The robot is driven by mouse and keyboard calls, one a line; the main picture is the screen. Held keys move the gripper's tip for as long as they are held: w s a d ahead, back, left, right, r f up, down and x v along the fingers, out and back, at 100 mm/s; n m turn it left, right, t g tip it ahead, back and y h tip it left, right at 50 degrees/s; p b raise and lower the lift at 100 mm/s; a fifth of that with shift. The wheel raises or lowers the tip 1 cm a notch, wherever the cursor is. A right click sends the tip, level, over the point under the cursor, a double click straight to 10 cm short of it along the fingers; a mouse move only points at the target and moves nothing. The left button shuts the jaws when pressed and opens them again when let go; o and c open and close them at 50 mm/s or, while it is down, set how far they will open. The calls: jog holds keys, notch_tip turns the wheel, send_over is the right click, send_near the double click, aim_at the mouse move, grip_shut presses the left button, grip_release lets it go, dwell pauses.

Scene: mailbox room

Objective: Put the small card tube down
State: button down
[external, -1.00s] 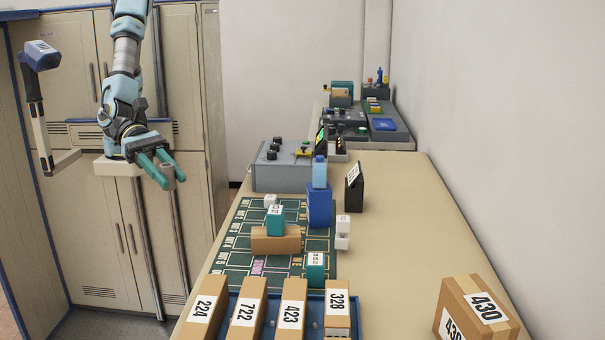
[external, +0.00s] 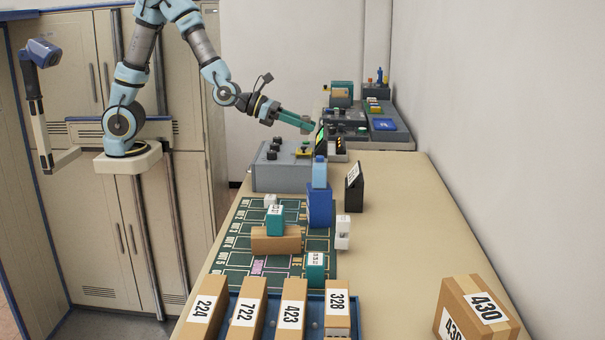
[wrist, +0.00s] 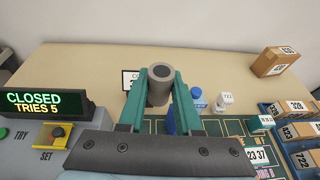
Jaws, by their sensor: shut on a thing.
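The small card tube (wrist: 160,88), a short grey-brown hollow cylinder, stands out between my gripper's fingertips in the wrist view. My gripper (wrist: 160,94) is shut on it, with one teal finger on each side. The tube's open end faces the camera. In the external view my gripper (external: 312,126) is in the air beside the lit display at the far part of the bench.
A grey control box (external: 280,175) and a display reading CLOSED (wrist: 45,103) stand near my gripper. Numbered boxes (external: 247,310) stand at the front. The bench's right side is largely clear.

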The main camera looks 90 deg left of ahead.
jog(key=a+y, duration=0.1)
jog(key=a, duration=0.4)
jog(key=shift+n, duration=0.4)
jog(key=f+p, duration=0.1)
jog(key=f, duration=0.9)
jog(key=f+p, duration=0.1)
jog(key=f, duration=1)
jog(key=shift+w+d+f, duration=0.15)
jog(key=shift+d+f, duration=0.05)
jog(key=shift+f, duration=0.15)
jog(key=shift+f+b, duration=0.3)
jog(key=shift+f, duration=0.1)
jog(key=shift+f+b, duration=0.25)
jog(key=shift+b, duration=0.05)
jog(key=c, duration=0.6)
grip_release()
jog(key=shift+r, duration=0.2)
